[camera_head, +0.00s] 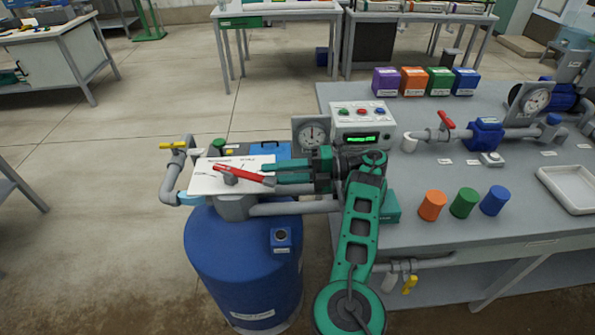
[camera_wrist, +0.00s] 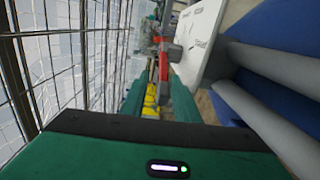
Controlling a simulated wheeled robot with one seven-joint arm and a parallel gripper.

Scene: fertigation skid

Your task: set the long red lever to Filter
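The long red lever (camera_head: 240,173) is mounted on a grey hub over a white label plate (camera_head: 205,183) on top of the blue tank. It points right and slightly toward the camera, its free end near my gripper. The plate's lettering is too small to read. My gripper (camera_head: 266,172) reaches in from the right, its green fingers apart at the lever's free end. In the wrist view the red lever (camera_wrist: 164,62) runs toward the gap between the fingers (camera_wrist: 155,98), nearer the right one. Whether a finger touches it cannot be told.
The blue tank (camera_head: 240,260) stands left of the grey workbench (camera_head: 480,215). Grey pipes and a yellow-handled valve (camera_head: 172,145) are beside the plate. A gauge (camera_head: 311,133) and control box (camera_head: 363,125) stand behind my gripper. A smaller red valve handle (camera_head: 446,120) is farther right.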

